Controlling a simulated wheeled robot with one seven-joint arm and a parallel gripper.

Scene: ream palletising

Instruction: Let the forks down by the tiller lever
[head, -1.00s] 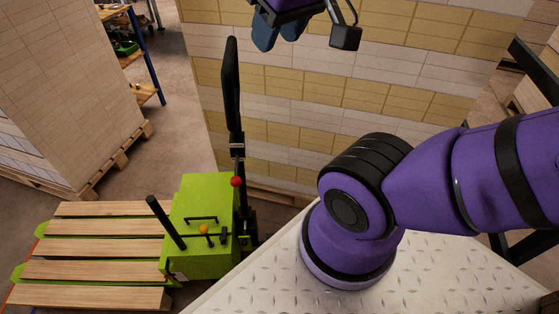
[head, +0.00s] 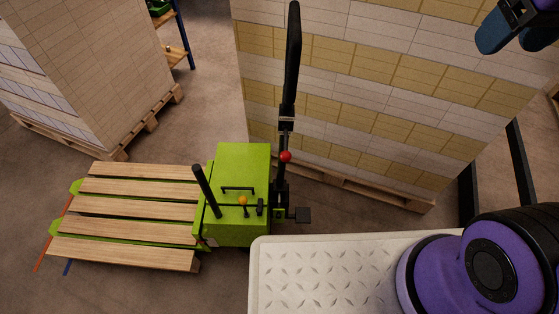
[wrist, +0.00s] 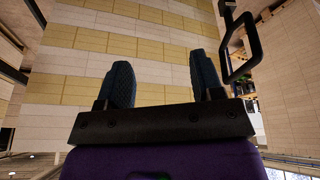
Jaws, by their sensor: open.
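The green pallet truck (head: 236,232) stands left of centre in the head view. Its black tiller (head: 292,62) is upright, with a red ball knob (head: 286,156) low on its shaft. A small orange knob (head: 243,201) shows on the truck's body. The forks are mostly hidden under a wooden pallet (head: 137,207); a green fork tip (head: 75,187) shows at its left end. I cannot tell the fork height. My gripper (head: 517,38) is open and empty at the top right, well apart from the tiller. In the wrist view its blue fingers (wrist: 161,66) are spread before the stack.
A tall stack of cream and yellow reams (head: 400,75) stands on a pallet behind the truck. Another wrapped stack (head: 90,70) is at the upper left. My white deck fills the lower right. Bare floor (head: 205,110) lies between the stacks.

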